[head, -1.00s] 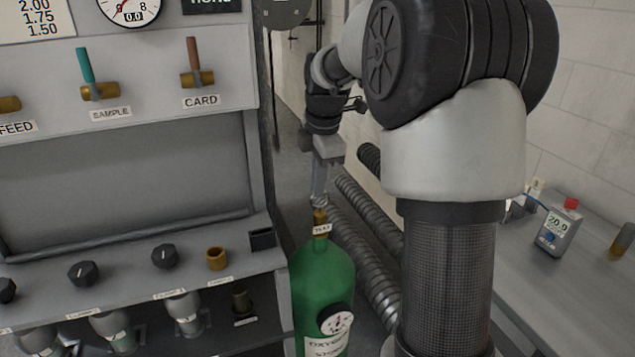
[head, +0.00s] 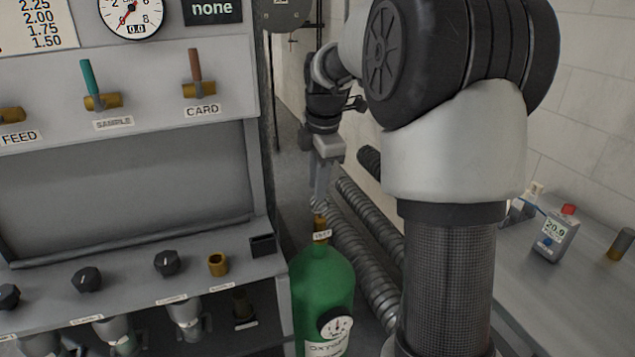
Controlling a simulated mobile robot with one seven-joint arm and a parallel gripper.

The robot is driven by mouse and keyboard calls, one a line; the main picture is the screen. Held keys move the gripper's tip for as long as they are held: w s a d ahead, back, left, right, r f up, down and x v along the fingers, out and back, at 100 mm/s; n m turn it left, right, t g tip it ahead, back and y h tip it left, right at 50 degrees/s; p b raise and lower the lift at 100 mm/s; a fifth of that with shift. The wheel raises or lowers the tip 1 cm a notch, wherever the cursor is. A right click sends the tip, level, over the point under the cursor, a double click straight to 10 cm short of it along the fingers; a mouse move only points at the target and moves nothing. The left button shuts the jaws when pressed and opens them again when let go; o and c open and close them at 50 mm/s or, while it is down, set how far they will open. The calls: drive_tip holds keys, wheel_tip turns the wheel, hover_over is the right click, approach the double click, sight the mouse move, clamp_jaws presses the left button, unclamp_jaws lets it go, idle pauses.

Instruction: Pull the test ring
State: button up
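A green oxygen cylinder (head: 323,285) stands upright just right of the panel bench in the head view. It has a brass valve (head: 320,223) on top and a small white label (head: 322,236), which seems to read "TEST". My gripper (head: 319,204) points down right above the brass valve, with its fingertips at or very near the valve's top. A small, pale ring-like shape shows at the fingertips, but it is too small to make out as the test ring. I cannot tell whether the fingers are open, or shut on it.
The panel (head: 160,75) with SAMPLE and CARD valves and its knob bench (head: 125,295) stand left of the cylinder. Ribbed hoses (head: 362,250) run close behind and right of it. A grey bench (head: 545,290) with a meter (head: 555,236) reading 20.9 is at right.

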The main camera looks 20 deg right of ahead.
drive_tip(key=s+r+p, duration=0.1)
drive_tip(key=s+r, duration=0.2)
drive_tip(key=r, duration=1.4)
drive_tip(key=shift+s+p, duration=0.2)
drive_tip(key=shift+p, duration=0.15)
